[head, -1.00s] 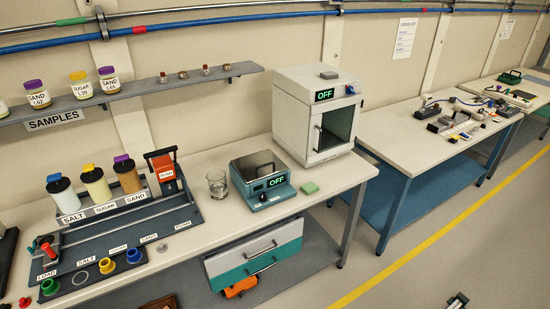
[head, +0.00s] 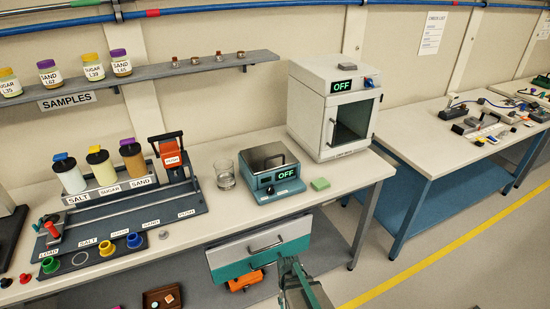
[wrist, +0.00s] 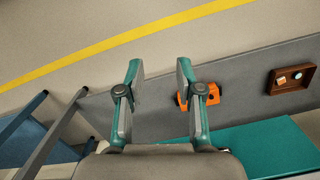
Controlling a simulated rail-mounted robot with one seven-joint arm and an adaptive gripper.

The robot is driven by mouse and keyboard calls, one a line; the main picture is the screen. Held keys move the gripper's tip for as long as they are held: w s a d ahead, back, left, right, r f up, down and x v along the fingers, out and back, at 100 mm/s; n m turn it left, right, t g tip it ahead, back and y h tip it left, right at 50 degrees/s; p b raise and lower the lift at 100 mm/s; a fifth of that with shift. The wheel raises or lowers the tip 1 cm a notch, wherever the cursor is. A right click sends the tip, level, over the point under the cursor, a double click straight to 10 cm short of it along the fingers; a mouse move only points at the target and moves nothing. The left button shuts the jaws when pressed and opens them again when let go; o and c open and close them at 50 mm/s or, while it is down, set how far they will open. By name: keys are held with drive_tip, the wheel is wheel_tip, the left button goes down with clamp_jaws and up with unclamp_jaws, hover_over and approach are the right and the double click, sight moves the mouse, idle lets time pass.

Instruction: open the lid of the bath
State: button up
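The bath (head: 276,188) is a teal box with a lit OFF display, standing on the near bench in the head view. Its grey metal lid (head: 267,157) lies on top, with a handle bar, and looks closed. My gripper (head: 288,262) shows at the bottom of the head view, in front of the drawer unit, below and apart from the bath. In the wrist view my gripper (wrist: 159,77) is open, with its two teal-and-grey fingers apart and nothing between them. The bath does not show in the wrist view.
A white oven (head: 331,112) stands behind to the right. Drawers (head: 258,250) hang under the bench edge. An orange tool (wrist: 206,94) and wooden tray (wrist: 291,79) lie below.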

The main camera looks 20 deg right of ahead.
drive_tip(key=w+d+r+m+t+h+b, duration=0.1)
drive_tip(key=w+d+r+t, duration=0.15)
drive_tip(key=w+d, duration=0.4)
drive_tip(key=w+d+r+m+t+h+b, duration=0.1)
drive_tip(key=w+d+r+b, duration=0.2)
drive_tip(key=d, duration=0.6)
drive_tip(key=w+d+r+m+t+h, duration=0.1)
drive_tip(key=w+d+r, duration=0.4)
drive_tip(key=d, duration=0.3)
drive_tip(key=w+d+r+m+t+h+b, duration=0.1)
drive_tip(key=w+d+r+m+h, duration=0.15)
drive_tip(key=d+r, duration=0.9)
drive_tip(key=w+d+r+m+t+h+b, duration=0.1)
drive_tip(key=w+d+r+m+t+b, duration=0.15)
drive_tip(key=d+r, duration=0.85)
wheel_tip(320, 180, up, 20)
drive_tip(key=r+m+g+y+p, duration=0.1)
drive_tip(key=m+g+y+p, duration=0.4)
drive_tip(key=m+y+p, duration=0.15)
hover_over(274, 157)
drive_tip(key=s, duration=0.2)
drive_tip(key=f, duration=0.3)
drive_tip(key=w+f+p, duration=0.1)
drive_tip(key=f, duration=0.6)
drive_tip(key=shift+w+f+p, duration=0.35)
drive_tip(key=shift+w, duration=0.05)
